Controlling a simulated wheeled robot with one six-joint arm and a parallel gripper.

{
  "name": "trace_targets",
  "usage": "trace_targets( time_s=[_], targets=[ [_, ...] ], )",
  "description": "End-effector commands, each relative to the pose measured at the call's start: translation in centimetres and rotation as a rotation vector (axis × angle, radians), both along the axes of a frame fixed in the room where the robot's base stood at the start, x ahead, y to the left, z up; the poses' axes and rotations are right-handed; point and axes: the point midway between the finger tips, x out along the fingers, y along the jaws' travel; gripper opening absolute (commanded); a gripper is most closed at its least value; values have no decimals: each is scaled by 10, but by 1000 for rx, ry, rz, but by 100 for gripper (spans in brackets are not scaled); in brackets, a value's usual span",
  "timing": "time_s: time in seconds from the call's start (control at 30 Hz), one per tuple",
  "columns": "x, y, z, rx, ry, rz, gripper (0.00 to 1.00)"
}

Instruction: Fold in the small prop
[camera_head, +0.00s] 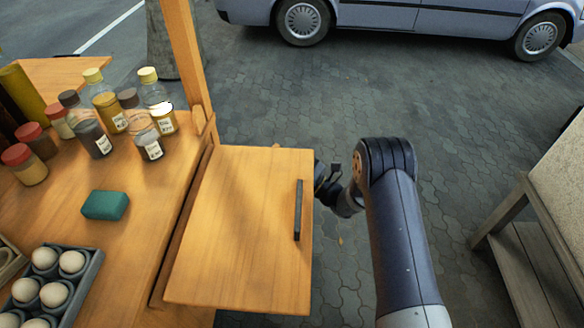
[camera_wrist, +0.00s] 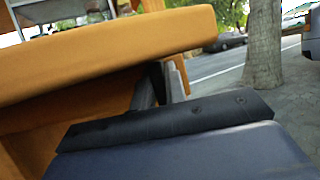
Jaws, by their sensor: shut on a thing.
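A square wooden leaf (camera_head: 240,230) stands out level from the right side of the stall counter, with a black bar handle (camera_head: 298,210) near its outer edge. My gripper (camera_head: 325,178) is at the leaf's right edge, partly hidden by it. In the wrist view the leaf's thick edge (camera_wrist: 110,50) crosses above, and my gripper's dark fingers (camera_wrist: 160,85) reach in under it. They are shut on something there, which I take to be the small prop. The prop is hidden in the head view and can hardly be made out in the wrist view.
Bottles and jars (camera_head: 105,115), a green sponge (camera_head: 105,205) and an egg tray (camera_head: 85,290) stand on the counter. A wooden post (camera_head: 185,60) rises behind the leaf. A bench (camera_head: 535,250) is at the right. The paving between is clear; a van (camera_head: 420,15) is parked behind.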

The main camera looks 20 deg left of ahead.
Motion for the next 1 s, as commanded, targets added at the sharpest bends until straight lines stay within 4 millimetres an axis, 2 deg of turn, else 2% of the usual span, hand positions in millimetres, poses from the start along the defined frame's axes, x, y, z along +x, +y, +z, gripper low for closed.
trace_targets(
  time_s=[0.03, 0.23, 0.6, 0.63, 0.9, 1.0],
  targets=[
    [2, 8, -7, 1, -4, 18, 0],
    [8, 27, -4, -1, -1, 66, 0],
    [9, 31, -1, -5, 2, 75, 0],
    [9, 31, -1, -5, 2, 75, 13],
    [9, 31, 0, -3, 1, 75, 35],
    [9, 31, 0, -3, 1, 75, 35]
  ],
)
